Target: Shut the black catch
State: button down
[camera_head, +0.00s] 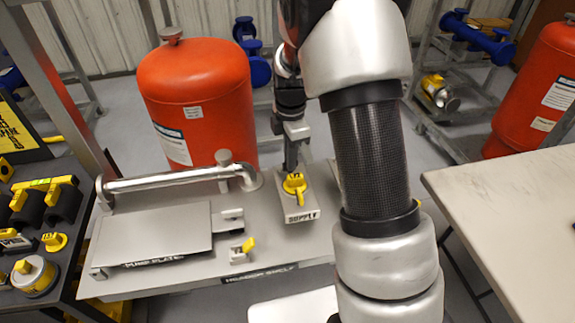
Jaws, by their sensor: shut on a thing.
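My gripper (292,168) points down, its dark fingers closed at the top of a yellow knob (295,187). The knob sits on a grey block (301,215) labelled SUPPLY. The fingertips are small and partly merge with the knob, so the exact grip is hard to see. I cannot make out a separate black catch; it may be hidden by my gripper or arm. A small yellow lever (248,245) stands on a grey block at the front of the shelf, left of SUPPLY.
A grey plate (155,235) and a silver pipe (170,182) lie on the header shelf (205,278). A red tank (196,95) stands behind. A dark rack (60,275) with yellow-marked parts is at left, a pale table (505,215) at right. My arm hides the area right of SUPPLY.

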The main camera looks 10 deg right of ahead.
jog(key=shift+n, duration=1)
jog(key=n, duration=0.2)
jog(key=shift+n, duration=0.7)
